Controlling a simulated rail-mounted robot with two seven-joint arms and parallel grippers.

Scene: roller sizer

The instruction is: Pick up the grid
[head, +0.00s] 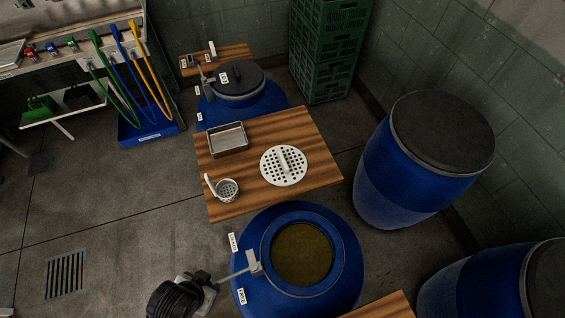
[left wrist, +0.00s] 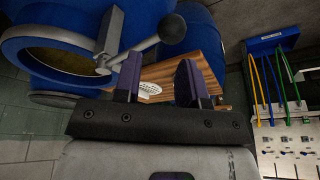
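The grid (head: 283,165) is a white round disc with many holes and a raised bar handle. It lies flat on a wooden board (head: 325,176) in the middle of the head view. A white perforated piece, apparently the grid (left wrist: 149,90), shows beyond my fingers in the left wrist view. My left gripper (left wrist: 160,85) is open, with nothing between its two dark fingers. In the head view my left gripper (head: 198,294) is low at the bottom edge, well apart from the grid; its fingertips are hard to make out there. My right gripper is not in view.
A lidded barrel (head: 405,185) stands right, green crates (head: 325,60) behind.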

